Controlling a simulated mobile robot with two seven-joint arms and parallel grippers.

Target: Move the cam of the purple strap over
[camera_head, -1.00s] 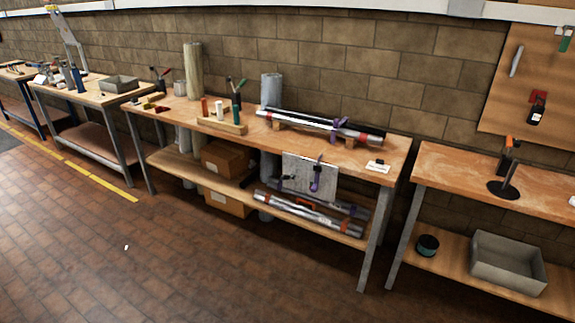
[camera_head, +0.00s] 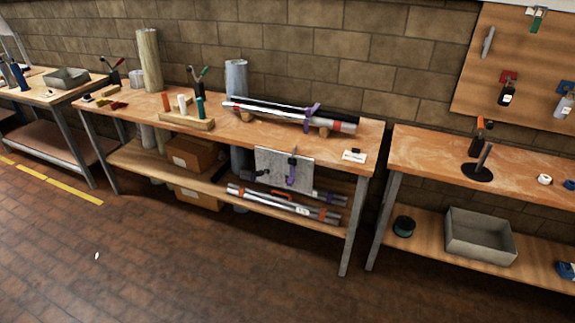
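A purple strap (camera_head: 311,117) is wrapped around a bundle of silver and dark tubes (camera_head: 275,113) that lies on wooden blocks on the middle workbench. Its cam is too small to make out. Another purple piece (camera_head: 292,172) hangs on a grey panel (camera_head: 271,168) at the bench's front edge. A further bundle of tubes (camera_head: 280,203) with red bands lies on the lower shelf. Neither of my grippers is in view.
The middle bench (camera_head: 352,134) also carries a wooden holder (camera_head: 187,120) and a small white card (camera_head: 354,156). A right bench (camera_head: 430,150) has a grey bin (camera_head: 480,236) on its shelf.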

